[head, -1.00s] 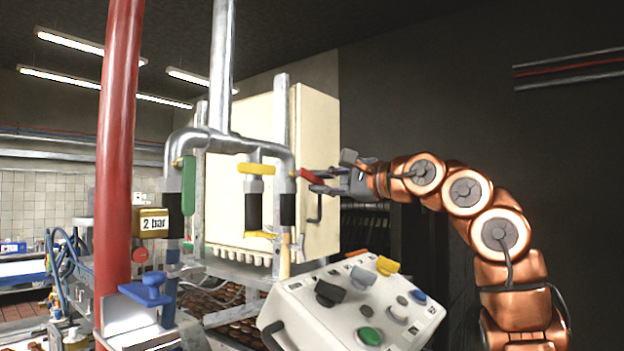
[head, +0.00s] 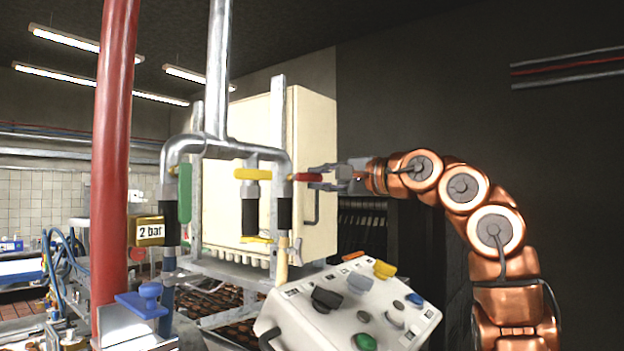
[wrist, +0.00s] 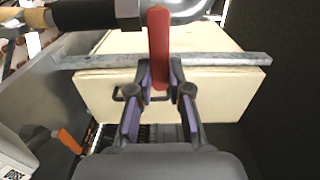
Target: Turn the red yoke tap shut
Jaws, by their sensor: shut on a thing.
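The red yoke tap's lever (head: 307,177) sticks out level to the right from the right leg of the steel pipe yoke (head: 262,152). My gripper (head: 320,177) reaches in from the right and is shut on the lever's outer end. In the wrist view the red lever (wrist: 159,45) stands upright in the picture, with its near end between the purple-lined fingers of my gripper (wrist: 160,72). The tap's body is mostly hidden behind the lever there.
A green lever (head: 185,193) hangs down on the left leg and a yellow lever (head: 253,174) lies crosswise on the middle one. A cream cabinet (head: 313,140) stands close behind. A control box (head: 345,305) with knobs sits below. A red pipe (head: 115,150) rises at left.

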